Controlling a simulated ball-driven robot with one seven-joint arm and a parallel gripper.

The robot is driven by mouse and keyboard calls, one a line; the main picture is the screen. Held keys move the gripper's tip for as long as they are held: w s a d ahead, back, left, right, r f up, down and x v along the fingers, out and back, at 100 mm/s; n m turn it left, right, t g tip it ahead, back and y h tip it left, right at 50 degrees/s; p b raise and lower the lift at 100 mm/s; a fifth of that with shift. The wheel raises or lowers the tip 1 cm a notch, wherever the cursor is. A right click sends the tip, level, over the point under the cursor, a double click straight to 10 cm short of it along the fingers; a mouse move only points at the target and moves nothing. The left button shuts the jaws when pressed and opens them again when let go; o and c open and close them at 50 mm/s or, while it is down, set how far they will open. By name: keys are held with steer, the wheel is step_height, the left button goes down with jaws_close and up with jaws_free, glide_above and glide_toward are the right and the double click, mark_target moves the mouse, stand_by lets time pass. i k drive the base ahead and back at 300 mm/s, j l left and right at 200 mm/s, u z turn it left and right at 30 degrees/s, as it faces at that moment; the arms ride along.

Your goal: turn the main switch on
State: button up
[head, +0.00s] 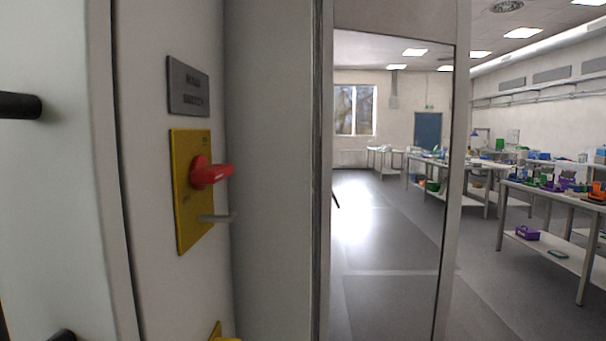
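The main switch is a red rotary handle (207,173) on a yellow plate (190,222), fixed to the light grey cabinet panel at the left of the head view. The handle sticks out from the panel and its grip points to the right in the picture. The small markings on the plate are too blurred to read, so I cannot tell the switch position. A thin grey metal piece (217,218) juts out below the handle. A grey label (188,87) above seems to read MAIN SWITCH. My gripper is not in view.
Black handles (20,105) project from the panel at the far left. A yellow part (217,334) shows at the bottom edge. A framed glass panel (385,250) stands right of the cabinet. Beyond are open floor and worktables (555,190) with coloured items.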

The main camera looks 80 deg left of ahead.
mark_target(202, 174)
steer(key=i+j+u, duration=0.1)
steer(key=i, duration=0.55)
steer(key=i+j, duration=0.15)
steer(key=i, duration=0.55)
steer(key=i+u, duration=0.25)
steer(key=i, duration=0.3)
steer(key=i+l+u, duration=0.1)
steer(key=i+u, duration=0.15)
steer(key=i, duration=0.3)
steer(key=i+u, duration=0.15)
steer(key=u, duration=0.3)
steer(key=i+u, duration=0.15)
steer(key=u, duration=0.3)
steer(key=i+l+u, duration=0.1)
steer(key=u, duration=0.35)
steer(key=i+l+u, duration=0.15)
steer(key=u, duration=2.6)
